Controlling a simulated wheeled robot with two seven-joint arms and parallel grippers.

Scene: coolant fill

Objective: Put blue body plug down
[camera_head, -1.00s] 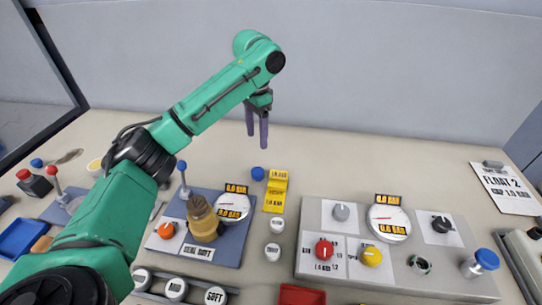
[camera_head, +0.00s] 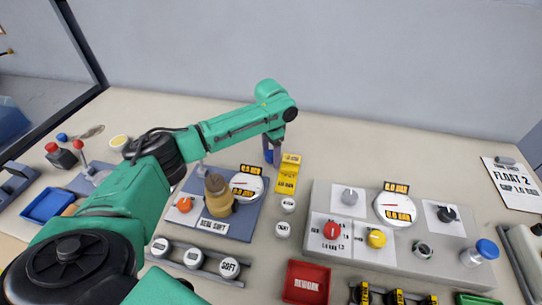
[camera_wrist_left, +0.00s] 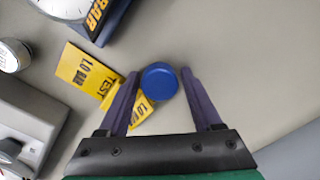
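The blue body plug (camera_wrist_left: 160,80) is a round blue cap in the left wrist view, between the fingertips of my left gripper (camera_wrist_left: 160,74). The fingers partly hide the plug there. My right gripper is not in view.
Yellow tags (camera_head: 288,174) lie beside the plug. A blue-grey plate with a gauge (camera_head: 247,187) and brass fitting (camera_head: 218,196) stands close by. A grey control panel (camera_head: 320,205) is at right, a red tray (camera_head: 306,283) in front. The table behind is clear.

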